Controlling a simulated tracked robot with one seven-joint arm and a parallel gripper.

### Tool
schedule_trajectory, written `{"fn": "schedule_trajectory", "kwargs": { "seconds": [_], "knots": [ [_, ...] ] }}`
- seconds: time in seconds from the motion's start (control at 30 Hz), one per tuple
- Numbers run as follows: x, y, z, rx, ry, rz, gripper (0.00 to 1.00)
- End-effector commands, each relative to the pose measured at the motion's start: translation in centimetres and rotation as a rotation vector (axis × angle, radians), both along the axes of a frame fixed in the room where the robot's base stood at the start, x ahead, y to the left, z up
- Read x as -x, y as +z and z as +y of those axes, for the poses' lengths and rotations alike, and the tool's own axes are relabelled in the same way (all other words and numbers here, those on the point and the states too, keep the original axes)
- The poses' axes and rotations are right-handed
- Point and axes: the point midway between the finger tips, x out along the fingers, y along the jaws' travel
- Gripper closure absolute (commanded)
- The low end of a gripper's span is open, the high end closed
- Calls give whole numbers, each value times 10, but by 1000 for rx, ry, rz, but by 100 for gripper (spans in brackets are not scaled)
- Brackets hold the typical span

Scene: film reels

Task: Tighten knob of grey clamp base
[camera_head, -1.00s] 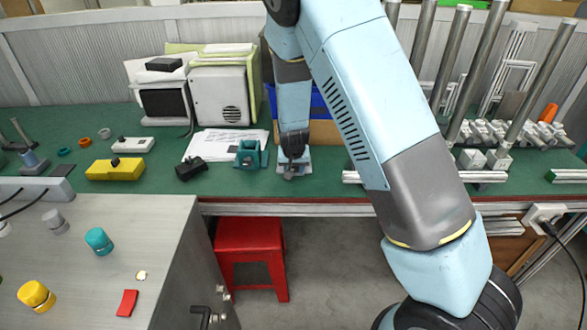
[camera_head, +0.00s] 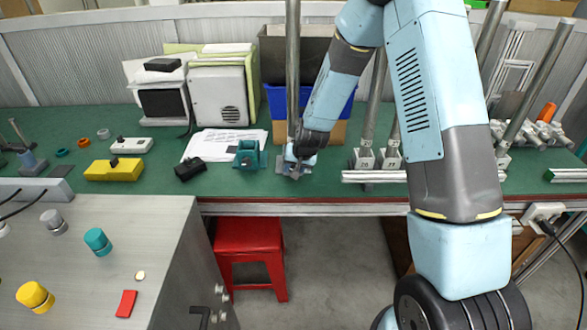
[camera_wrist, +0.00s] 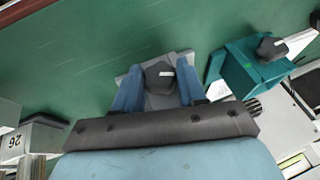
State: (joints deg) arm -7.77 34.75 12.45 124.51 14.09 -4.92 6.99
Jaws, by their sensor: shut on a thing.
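The grey clamp base (camera_head: 287,172) sits on the green bench, near its front edge, with a tall metal post (camera_head: 292,70) rising at its place. My gripper (camera_head: 293,160) is down at the clamp base and covers much of it in the head view. In the wrist view, two blue fingers of my gripper (camera_wrist: 160,88) stand on either side of the dark knob (camera_wrist: 158,76), which carries a small white mark. The grey base plate (camera_wrist: 180,59) shows around them. The gripper is shut on the knob; the exact finger contact is hard to see.
A teal clamp (camera_head: 247,155) stands just left of the grey one, beside a paper sheet (camera_head: 222,143). A black block (camera_head: 190,169) and a yellow box (camera_head: 115,169) lie farther left. Posts in numbered grey clamps (camera_head: 365,160) stand to the right.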

Motion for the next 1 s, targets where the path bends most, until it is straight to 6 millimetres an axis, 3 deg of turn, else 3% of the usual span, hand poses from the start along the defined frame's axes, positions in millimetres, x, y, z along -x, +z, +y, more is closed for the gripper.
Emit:
{"fn": "schedule_trajectory", "kwargs": {
  "seconds": [1.0],
  "knots": [
    [1, -4, -6, -289, -4, -5, 90]
  ]
}}
